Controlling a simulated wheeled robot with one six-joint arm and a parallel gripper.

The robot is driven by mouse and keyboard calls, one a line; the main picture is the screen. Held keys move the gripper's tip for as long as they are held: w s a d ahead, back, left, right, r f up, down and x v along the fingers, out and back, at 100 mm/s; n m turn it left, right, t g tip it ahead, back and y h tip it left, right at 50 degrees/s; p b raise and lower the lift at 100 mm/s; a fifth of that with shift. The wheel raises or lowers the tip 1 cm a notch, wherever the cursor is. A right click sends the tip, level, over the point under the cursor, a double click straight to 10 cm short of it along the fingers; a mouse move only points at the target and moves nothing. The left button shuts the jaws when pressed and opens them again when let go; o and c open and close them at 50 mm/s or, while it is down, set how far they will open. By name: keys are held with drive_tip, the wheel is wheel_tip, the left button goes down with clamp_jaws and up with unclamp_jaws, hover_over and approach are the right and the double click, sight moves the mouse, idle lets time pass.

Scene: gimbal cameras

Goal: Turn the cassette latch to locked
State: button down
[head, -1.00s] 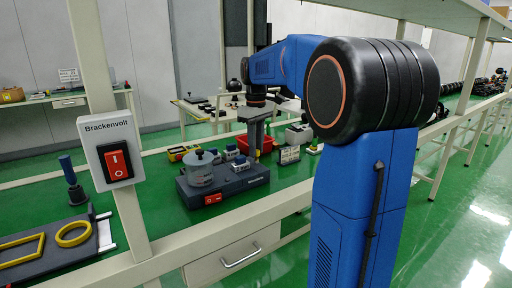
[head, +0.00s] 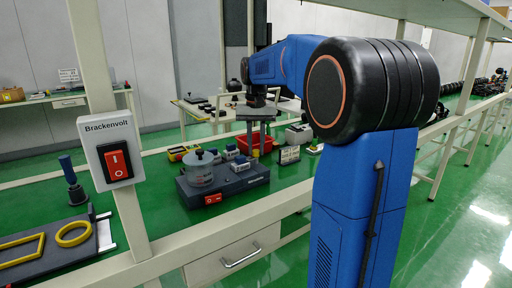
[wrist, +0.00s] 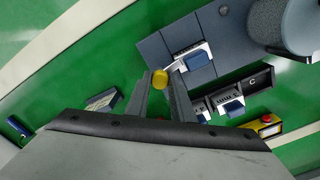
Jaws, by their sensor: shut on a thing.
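In the wrist view a small rounded yellow piece (wrist: 160,79) sits between the tips of my gripper (wrist: 162,84), which is shut on it. It lies just off the edge of a dark grey device base (wrist: 154,50). I cannot tell whether it is the latch. A block with a blue part (wrist: 195,60) sits on that base, and another blue-topped block (wrist: 232,108) lies lower right. In the head view my gripper (head: 256,140) hangs behind the device base (head: 235,188), its tips and the yellow piece too small to make out. No latch marking is legible.
A post holds a labelled red switch (head: 115,161) at left.

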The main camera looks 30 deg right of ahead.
drive_tip(key=shift+m, duration=0.8)
drive_tip(key=c, duration=1.5)
unclamp_jaws()
drive_tip(key=shift+c, duration=0.2)
drive_tip(key=shift+r, duration=0.1)
wheel_tip(320, 180, up, 17)
drive_tip(key=shift+r, duration=0.15)
